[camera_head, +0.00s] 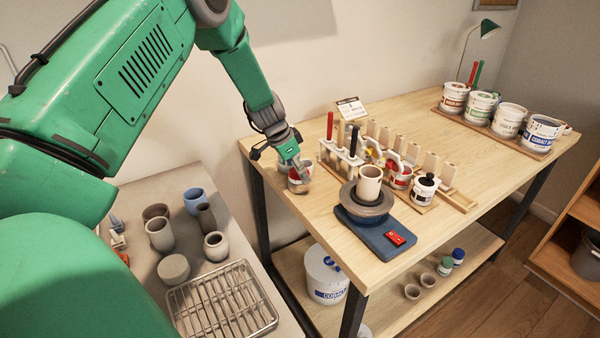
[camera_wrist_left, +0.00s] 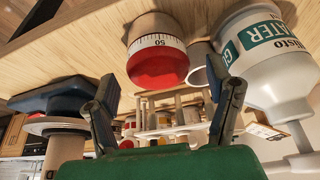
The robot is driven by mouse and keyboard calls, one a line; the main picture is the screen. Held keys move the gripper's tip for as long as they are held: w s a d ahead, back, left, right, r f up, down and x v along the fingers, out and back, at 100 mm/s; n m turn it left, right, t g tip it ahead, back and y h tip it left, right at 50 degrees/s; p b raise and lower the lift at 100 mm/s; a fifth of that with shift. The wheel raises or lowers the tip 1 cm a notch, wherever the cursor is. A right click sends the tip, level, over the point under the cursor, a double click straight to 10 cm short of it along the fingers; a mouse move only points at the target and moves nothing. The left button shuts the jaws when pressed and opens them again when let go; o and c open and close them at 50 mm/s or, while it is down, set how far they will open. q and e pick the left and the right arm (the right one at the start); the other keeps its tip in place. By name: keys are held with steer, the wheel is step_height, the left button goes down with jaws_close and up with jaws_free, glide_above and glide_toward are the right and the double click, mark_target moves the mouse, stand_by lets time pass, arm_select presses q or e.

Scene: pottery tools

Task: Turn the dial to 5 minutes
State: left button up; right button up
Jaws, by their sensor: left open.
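The dial is a round timer with a red top, a white band of marks and a wooden base. In the wrist view, which is upside down, the timer (camera_wrist_left: 158,68) shows the number 50 on its band. In the head view the timer (camera_head: 308,168) stands at the table's left end, partly hidden by my left gripper (camera_head: 297,171). The gripper is open, its two fingers (camera_wrist_left: 163,82) spread apart with the timer showing between and beyond them. I cannot tell whether they touch it. My right gripper is out of view.
A white water bottle (camera_wrist_left: 268,65) is close beside the timer. A tool rack (camera_head: 343,165) stands to the timer's right, and a blue pottery wheel (camera_head: 372,236) with a cup (camera_head: 369,183) sits front right. Glaze buckets (camera_head: 507,120) line the back right. Bare wood lies before the timer.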

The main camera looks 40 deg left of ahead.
arm_select(q)
steer(key=v, duration=1)
steer(key=shift+r, duration=0.25)
